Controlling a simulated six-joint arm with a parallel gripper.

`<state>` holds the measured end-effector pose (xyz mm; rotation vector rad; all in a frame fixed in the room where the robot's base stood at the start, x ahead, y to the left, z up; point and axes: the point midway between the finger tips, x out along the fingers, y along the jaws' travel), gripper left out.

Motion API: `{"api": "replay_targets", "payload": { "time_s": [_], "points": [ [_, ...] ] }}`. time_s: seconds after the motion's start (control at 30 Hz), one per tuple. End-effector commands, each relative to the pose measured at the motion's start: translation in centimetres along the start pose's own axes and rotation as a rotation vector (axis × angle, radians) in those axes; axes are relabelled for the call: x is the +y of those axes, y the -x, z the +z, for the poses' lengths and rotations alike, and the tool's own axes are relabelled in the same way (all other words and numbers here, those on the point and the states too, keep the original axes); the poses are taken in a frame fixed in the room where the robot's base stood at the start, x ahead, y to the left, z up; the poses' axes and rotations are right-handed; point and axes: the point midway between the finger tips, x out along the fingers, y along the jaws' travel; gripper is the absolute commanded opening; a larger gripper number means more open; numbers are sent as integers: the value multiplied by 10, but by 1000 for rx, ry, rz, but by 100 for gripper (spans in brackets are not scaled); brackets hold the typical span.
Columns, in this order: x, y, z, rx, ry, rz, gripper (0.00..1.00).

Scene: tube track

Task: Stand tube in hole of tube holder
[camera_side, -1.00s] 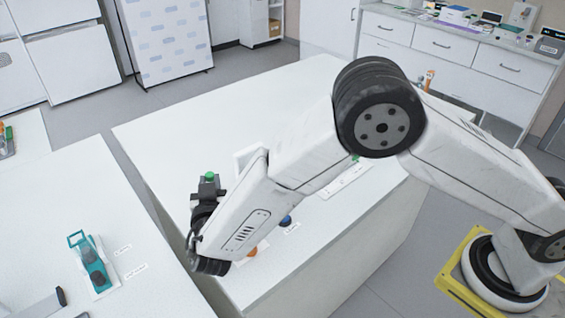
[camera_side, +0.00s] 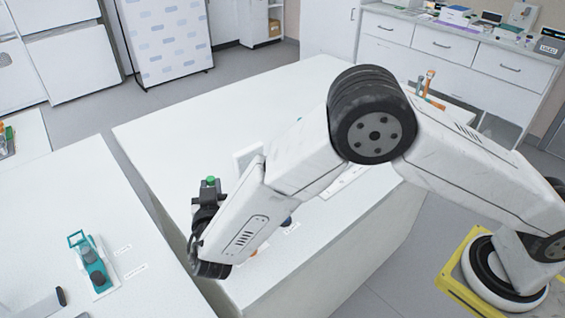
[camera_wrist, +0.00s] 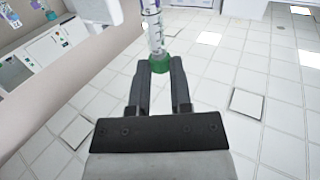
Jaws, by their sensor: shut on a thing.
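My gripper (camera_wrist: 160,72) is shut on the tube (camera_wrist: 153,27) at its green cap (camera_wrist: 160,62). The clear tube has graduation marks and extends beyond the fingertips to the top edge of the wrist view. In the side view my gripper (camera_side: 208,190) is above the left part of the white table, with the green cap (camera_side: 210,181) showing at its top. The rest of the tube is hidden there. A white strip (camera_side: 346,181) lies on the table, partly behind my arm. I cannot tell whether it is the tube holder.
A white frame-like object (camera_side: 245,153) stands behind my forearm, and a dark blue object (camera_side: 287,222) shows beside it. A teal device (camera_side: 95,266) is on the left table, across a narrow gap. The white table's far part (camera_side: 240,110) is clear.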

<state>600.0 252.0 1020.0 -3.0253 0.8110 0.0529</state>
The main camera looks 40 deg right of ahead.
Motion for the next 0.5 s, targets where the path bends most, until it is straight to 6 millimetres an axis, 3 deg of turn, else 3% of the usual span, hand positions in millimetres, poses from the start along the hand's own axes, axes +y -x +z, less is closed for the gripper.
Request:
{"api": "replay_targets", "payload": {
  "time_s": [0.5],
  "points": [
    [0,0,6,0,0,0,0]
  ]
}}
